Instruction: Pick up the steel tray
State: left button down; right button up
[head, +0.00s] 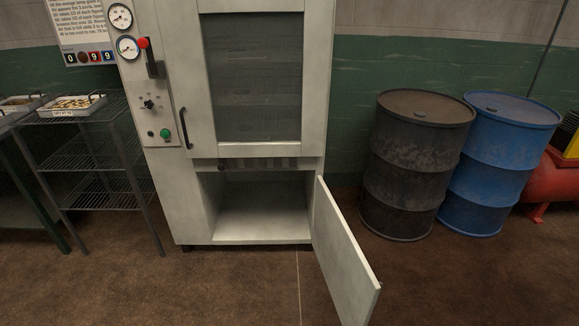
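A shallow metal-looking tray with handles (84,112) sits on the top shelf of a wire rack at the left. It holds small yellowish-brown pieces, and a small white label is on its front. Part of a second, similar tray (5,112) shows at the far left edge, cut off by the picture. I cannot tell which of the two is the steel tray. Neither of my grippers shows in the head view.
The grey wire rack (87,157) stands left of a tall white cabinet (178,206). The cabinet's lower door (342,262) hangs open into the floor space. A black drum (405,170) and a blue drum (490,165) stand at right. The brown front floor is clear.

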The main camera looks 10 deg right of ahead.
aim_at(86, 106)
jog(key=l+u, duration=0.15)
jog(key=l, duration=0.7)
jog(key=i+l+u, duration=0.2)
jog(key=l, duration=0.65)
jog(key=k+l+u, duration=0.15)
jog(key=l, duration=0.65)
jog(key=k+l+u, duration=0.2)
jog(key=l, duration=0.65)
jog(key=u, duration=0.4)
jog(key=i+j+u, duration=0.1)
jog(key=u, duration=0.3)
jog(key=i+u, duration=0.15)
jog(key=u, duration=0.2)
jog(key=i+u, duration=0.1)
jog(key=u, duration=0.3)
jog(key=i, duration=1.45)
